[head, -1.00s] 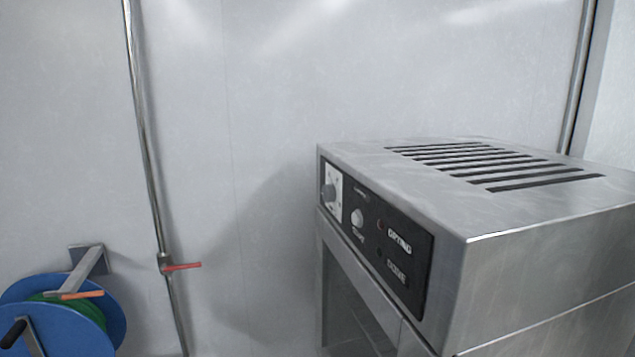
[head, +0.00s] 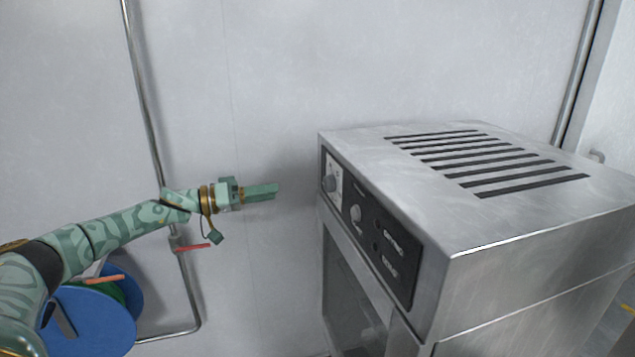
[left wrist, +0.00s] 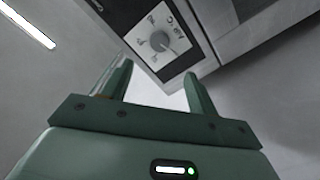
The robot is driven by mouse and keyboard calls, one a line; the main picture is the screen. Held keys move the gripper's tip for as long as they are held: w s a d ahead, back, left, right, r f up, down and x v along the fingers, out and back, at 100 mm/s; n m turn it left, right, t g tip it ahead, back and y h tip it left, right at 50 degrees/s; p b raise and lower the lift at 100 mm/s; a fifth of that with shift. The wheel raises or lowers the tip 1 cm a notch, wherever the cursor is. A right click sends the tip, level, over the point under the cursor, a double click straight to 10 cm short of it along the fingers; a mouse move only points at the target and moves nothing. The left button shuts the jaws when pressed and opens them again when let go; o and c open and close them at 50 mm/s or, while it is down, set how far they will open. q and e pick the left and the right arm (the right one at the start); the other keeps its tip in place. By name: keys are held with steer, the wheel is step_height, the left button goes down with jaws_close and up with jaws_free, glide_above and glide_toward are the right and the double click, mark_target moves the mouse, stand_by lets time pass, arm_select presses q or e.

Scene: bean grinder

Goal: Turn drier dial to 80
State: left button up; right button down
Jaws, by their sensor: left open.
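The drier is a steel cabinet (head: 470,200) on the right of the head view, with a black control panel (head: 370,225) on its left-facing front. Its dial (head: 330,184) is a grey knob on a white plate at the panel's far end. The left wrist view shows the dial (left wrist: 159,41) on its marked white plate, beyond the fingertips; I cannot read the knob's setting. My left gripper (head: 276,190) is left of the dial, apart from it, pointing right toward the panel. In the left wrist view its two fingers (left wrist: 158,78) are spread with nothing between them. My right gripper is not in view.
A lower knob (head: 355,213) and switches sit beside the dial on the panel. A vertical pipe with a red-handled valve (head: 192,248) runs behind my left arm. A blue hose reel (head: 95,320) is at lower left. The space between gripper and panel is clear.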

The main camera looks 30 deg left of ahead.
mark_target(325, 185)
arm_select(q)
steer(key=p+x, duration=0.2)
steer(key=x, duration=1)
steer(key=shift+w+d, duration=0.2)
steer(key=shift+w, duration=0.1)
steer(key=c, duration=1)
